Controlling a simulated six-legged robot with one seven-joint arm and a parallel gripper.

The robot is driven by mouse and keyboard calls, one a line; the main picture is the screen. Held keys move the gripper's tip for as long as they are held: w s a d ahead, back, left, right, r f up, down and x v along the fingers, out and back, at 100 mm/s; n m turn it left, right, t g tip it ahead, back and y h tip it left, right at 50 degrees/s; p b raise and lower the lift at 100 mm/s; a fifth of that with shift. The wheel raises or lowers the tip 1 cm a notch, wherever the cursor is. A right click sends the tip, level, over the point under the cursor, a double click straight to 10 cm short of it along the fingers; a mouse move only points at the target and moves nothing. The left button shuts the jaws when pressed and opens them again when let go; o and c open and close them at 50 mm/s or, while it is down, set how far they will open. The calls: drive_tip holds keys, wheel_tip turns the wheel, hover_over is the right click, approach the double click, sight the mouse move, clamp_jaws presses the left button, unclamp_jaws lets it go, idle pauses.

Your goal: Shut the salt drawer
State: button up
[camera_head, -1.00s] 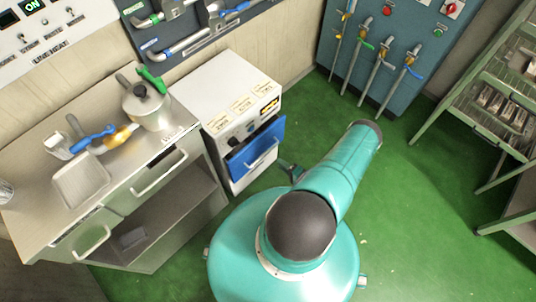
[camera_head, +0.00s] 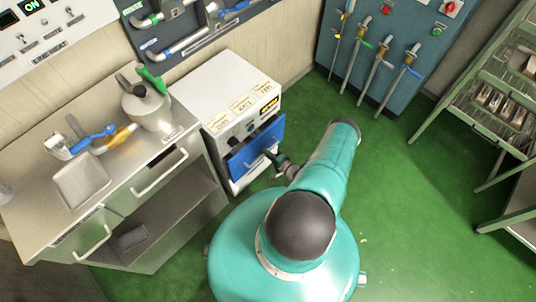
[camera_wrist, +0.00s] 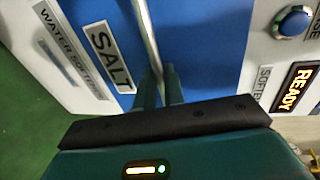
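The salt drawer (camera_head: 247,157) has a blue front and stands partly out of the white softener cabinet. Its front also fills the middle of the wrist view (camera_wrist: 195,50), with a "SALT" label. A metal bar handle (camera_wrist: 147,30) runs down that front. My gripper (camera_head: 272,155) is close to the drawer front in the head view. In the wrist view, my gripper's two fingers (camera_wrist: 160,83) are close together at the handle's lower visible end. I cannot tell whether they touch or clasp the bar.
The white cabinet (camera_head: 215,85) has a lit "READY" display (camera_wrist: 297,87) and a blue button (camera_wrist: 294,21). A steel counter (camera_head: 110,165) with a kettle (camera_head: 148,105) stands to the left. Green floor (camera_head: 400,190) is free to the right. A shelf rack (camera_head: 490,100) stands at far right.

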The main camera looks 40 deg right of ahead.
sight(261, 148)
clamp_jaws()
drive_tip(key=shift+r+x, duration=0.2)
drive_tip(key=shift+x, duration=0.85)
drive_tip(key=shift+r+x, duration=0.2)
drive_tip(key=shift+x, duration=0.8)
drive_tip(key=shift+w+d, duration=0.1)
drive_tip(key=shift+w, duration=0.05)
drive_tip(key=o, duration=0.6)
unclamp_jaws()
drive_tip(key=v, duration=1.4)
